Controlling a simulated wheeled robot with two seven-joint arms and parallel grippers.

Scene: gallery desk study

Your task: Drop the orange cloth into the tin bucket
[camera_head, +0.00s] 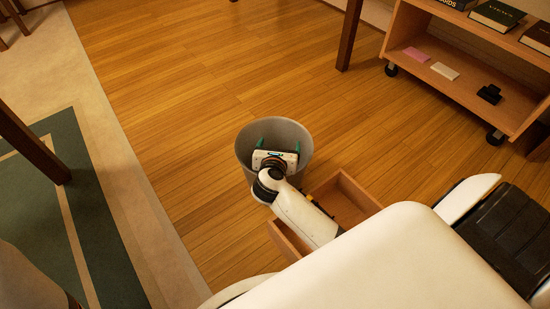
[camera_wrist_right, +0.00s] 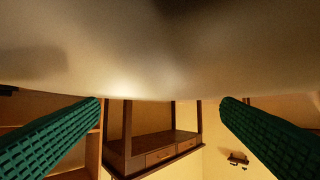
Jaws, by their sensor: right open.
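The tin bucket (camera_head: 276,126) is a grey, round, open-topped container on the wooden floor in the middle of the head view. My right gripper (camera_head: 278,146) is over the bucket's mouth, its two green fingers spread apart. In the right wrist view the fingers of my right gripper (camera_wrist_right: 161,104) are wide apart with nothing between them. A pale, blurred surface fills the top of that view; I cannot tell for sure what it is. The orange cloth does not show in either view; the inside of the bucket is partly hidden by my gripper. My left gripper is not in view.
An open wooden drawer (camera_head: 350,187) is right beside the bucket, under my right arm. A wheeled wooden shelf unit (camera_head: 462,92) with books stands at the upper right. A green rug (camera_head: 88,226) lies at the left. The floor behind the bucket is clear.

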